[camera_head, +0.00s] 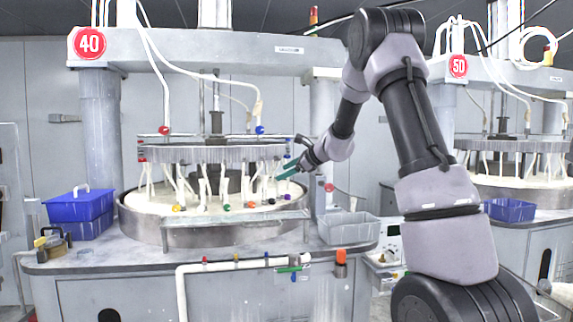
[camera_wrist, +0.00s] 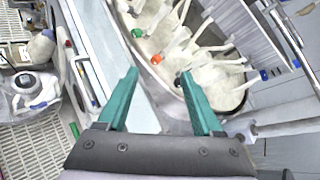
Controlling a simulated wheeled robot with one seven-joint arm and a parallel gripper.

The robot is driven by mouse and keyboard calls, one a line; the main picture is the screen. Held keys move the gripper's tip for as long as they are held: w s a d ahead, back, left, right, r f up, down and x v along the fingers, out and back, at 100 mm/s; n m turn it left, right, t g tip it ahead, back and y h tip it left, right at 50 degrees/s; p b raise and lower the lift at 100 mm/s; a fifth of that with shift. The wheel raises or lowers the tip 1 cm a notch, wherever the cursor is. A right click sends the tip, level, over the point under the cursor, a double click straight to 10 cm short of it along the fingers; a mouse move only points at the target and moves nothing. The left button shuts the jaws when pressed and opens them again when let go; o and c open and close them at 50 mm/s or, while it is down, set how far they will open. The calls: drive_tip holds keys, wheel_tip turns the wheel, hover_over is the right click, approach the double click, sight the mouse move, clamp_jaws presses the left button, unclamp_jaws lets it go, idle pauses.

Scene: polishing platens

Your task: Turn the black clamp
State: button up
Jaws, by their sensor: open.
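The black clamp (camera_head: 271,201) is a small dark piece at the lower end of a white hose, over the pale basin of the round polishing machine (camera_head: 170,232). In the wrist view the black clamp (camera_wrist: 178,80) shows close to the tip of my right finger, which partly overlaps it. I cannot tell whether they touch. My gripper (camera_head: 284,171) has teal fingers and stands above the basin's right side, higher than the clamp. In the wrist view my gripper (camera_wrist: 159,76) is open, with nothing held between the fingers.
An orange clamp (camera_wrist: 157,59), a green clamp (camera_wrist: 137,33) and a blue clamp (camera_wrist: 264,75) hang on neighbouring hoses. A blue bin (camera_head: 80,212) stands left of the basin and a grey bin (camera_head: 348,228) right of it. A ribbed ring (camera_head: 210,153) sits above the hoses.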

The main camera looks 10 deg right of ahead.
drive_tip(key=s+a+r+n+g, duration=0.1)
drive_tip(key=s+r+n, duration=0.2)
drive_tip(key=s, duration=0.3)
drive_tip(key=shift+s+r, duration=0.2)
drive_tip(key=shift+r, duration=0.1)
drive_tip(key=shift+w+a+f, duration=0.1)
drive_tip(key=shift+w, duration=0.05)
drive_tip(key=m+t+h, duration=0.2)
drive_tip(key=m+t, duration=0.1)
drive_tip(key=m, duration=0.7)
approach(274, 200)
drive_tip(key=x, duration=0.9)
drive_tip(key=shift+w+a+f, duration=0.15)
drive_tip(key=shift+w+f, duration=0.05)
drive_tip(key=shift+f, duration=0.05)
